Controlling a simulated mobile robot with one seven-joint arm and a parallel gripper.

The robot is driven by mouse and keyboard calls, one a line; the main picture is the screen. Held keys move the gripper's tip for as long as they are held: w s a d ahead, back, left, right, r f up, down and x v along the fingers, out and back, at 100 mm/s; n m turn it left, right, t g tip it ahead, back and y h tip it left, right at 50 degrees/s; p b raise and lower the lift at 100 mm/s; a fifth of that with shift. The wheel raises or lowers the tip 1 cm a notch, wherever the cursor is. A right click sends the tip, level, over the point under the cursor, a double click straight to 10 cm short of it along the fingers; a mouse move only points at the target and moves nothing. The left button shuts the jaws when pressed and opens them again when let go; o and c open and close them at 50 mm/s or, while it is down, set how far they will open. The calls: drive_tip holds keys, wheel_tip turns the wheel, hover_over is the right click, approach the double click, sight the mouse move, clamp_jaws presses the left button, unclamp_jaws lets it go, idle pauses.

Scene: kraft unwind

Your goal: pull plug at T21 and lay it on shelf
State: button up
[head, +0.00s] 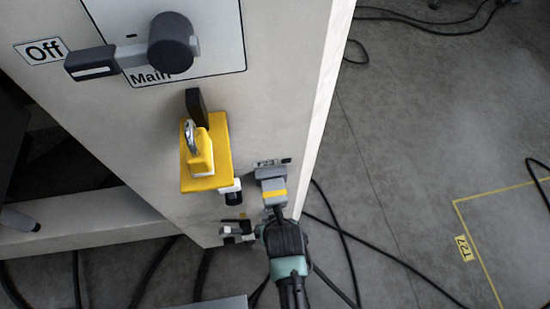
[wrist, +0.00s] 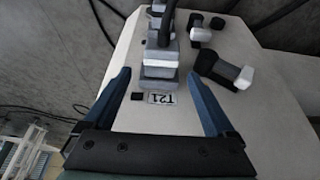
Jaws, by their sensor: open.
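The plug at T21 (head: 271,190) is grey with a yellow band and sits on the cabinet's lower right front, just below its label (head: 268,163). In the wrist view the plug (wrist: 160,68) stands seated above the T21 label (wrist: 162,98), with a dark cable leaving it. My gripper (head: 282,228) is black and teal, in front of and below the plug in the head view. In the wrist view its blue fingers (wrist: 158,76) are open, one on each side of the plug, with gaps showing. I cannot tell for certain which surface is the shelf.
Black-and-white fittings (head: 232,193) (head: 237,230) sit close beside the plug. A yellow lockout block (head: 205,155) and the Main switch (head: 171,43) are above left. A pale ledge (head: 90,232) is at left; a grey surface edge (head: 210,303) shows at the bottom. Cables lie on the floor.

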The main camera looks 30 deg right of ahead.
drive_tip(key=shift+b+x, duration=0.45)
drive_tip(key=shift+x, duration=0.95)
clamp_jaws()
drive_tip(key=c, duration=0.8)
unclamp_jaws()
clamp_jaws()
drive_tip(key=shift+r, duration=0.1)
drive_tip(key=shift+s+a+p, duration=0.25)
drive_tip(key=shift+s+p, duration=0.25)
drive_tip(key=shift+s, duration=0.3)
drive_tip(key=shift+s+a+p, duration=0.2)
drive_tip(key=shift+s+p, duration=0.35)
drive_tip(key=shift+s, duration=0.25)
drive_tip(key=shift+s+a+p, duration=0.25)
drive_tip(key=shift+s+p, duration=0.25)
drive_tip(key=shift+s, duration=0.3)
